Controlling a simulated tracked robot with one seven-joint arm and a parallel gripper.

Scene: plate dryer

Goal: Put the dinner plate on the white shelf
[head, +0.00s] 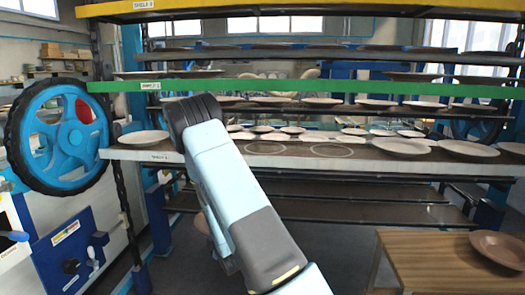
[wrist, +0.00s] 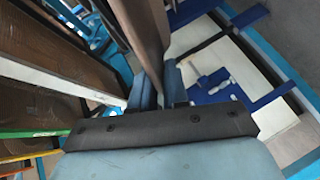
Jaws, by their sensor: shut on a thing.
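My gripper (wrist: 158,82) shows at the centre of the wrist view, with its two blue-grey fingers shut on a brown dinner plate (wrist: 143,30). The plate is seen nearly edge-on and runs up out of the wrist view, so its full outline is hidden. In the head view my arm hides the gripper, and only a small brownish patch shows left of the arm, below the shelf. The white shelf (head: 265,161) crosses the middle of the head view, with two empty pale rings marked on it and plates on its left and right parts.
Plates stand on the white shelf at left (head: 144,137) and right (head: 468,148). A green shelf (head: 300,88) and a yellow shelf (head: 300,9) lie above, dark shelves below. A blue wheel (head: 62,135) stands left. A wooden table (head: 425,262) at lower right holds a brown plate (head: 500,247).

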